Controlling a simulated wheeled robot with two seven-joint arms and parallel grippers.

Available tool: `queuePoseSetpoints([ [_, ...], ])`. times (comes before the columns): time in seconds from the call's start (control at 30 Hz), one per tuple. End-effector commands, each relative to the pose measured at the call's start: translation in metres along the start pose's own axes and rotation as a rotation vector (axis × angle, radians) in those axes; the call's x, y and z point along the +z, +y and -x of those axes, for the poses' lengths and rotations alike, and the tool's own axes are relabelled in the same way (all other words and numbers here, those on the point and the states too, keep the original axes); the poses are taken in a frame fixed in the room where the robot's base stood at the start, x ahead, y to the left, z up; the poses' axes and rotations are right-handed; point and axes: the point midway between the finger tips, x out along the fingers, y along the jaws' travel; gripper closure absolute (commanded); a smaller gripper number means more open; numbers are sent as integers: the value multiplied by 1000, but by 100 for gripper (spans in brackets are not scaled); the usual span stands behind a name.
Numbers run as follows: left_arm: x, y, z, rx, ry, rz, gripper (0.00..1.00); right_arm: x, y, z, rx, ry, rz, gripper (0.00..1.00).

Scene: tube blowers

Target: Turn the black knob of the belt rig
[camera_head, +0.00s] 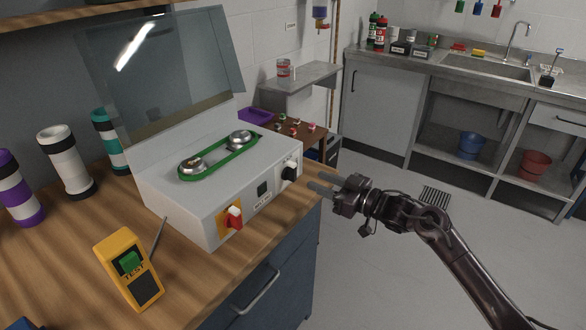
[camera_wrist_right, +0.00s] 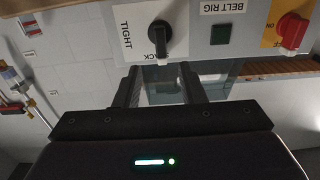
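The belt rig (camera_head: 205,205) is a white box on the wooden bench, with a green belt (camera_head: 215,158) around two metal pulleys on top. Its black knob (camera_head: 289,172) is on the front panel's right end. In the right wrist view the black knob (camera_wrist_right: 159,38) sits on a white plate lettered "TIGHT" and partly covered "...ACK", with its pointer roughly upright. My right gripper (camera_head: 316,182) is open and empty, just to the right of the knob and apart from it. In its wrist view the fingers (camera_wrist_right: 160,88) stand apart below the knob. My left gripper is not in view.
A red switch on a yellow plate (camera_head: 230,217) is on the same panel. A clear raised guard (camera_head: 165,75) stands behind the rig. A yellow tester (camera_head: 129,268) and striped bottles (camera_head: 66,160) stand on the bench. The floor to the right is mostly clear.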

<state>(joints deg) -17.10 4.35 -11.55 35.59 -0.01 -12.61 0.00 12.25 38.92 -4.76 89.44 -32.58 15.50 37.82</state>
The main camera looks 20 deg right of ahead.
Motion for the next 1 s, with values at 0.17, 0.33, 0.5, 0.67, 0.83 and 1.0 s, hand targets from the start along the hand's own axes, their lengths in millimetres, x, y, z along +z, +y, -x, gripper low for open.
queuePoseSetpoints([
  [0.17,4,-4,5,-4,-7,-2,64,-2,0,-31,1,3,-2,64],
  [0.33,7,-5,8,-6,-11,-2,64,-1,1,-55,4,1,-1,64],
  [0.5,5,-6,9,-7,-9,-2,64,0,1,-66,3,0,2,64],
  [0.67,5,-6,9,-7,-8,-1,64,1,1,-68,4,-2,2,64],
  [0.83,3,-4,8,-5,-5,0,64,1,1,-68,4,-2,1,72],
  [1.0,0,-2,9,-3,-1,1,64,1,1,-67,4,-2,1,94],
])
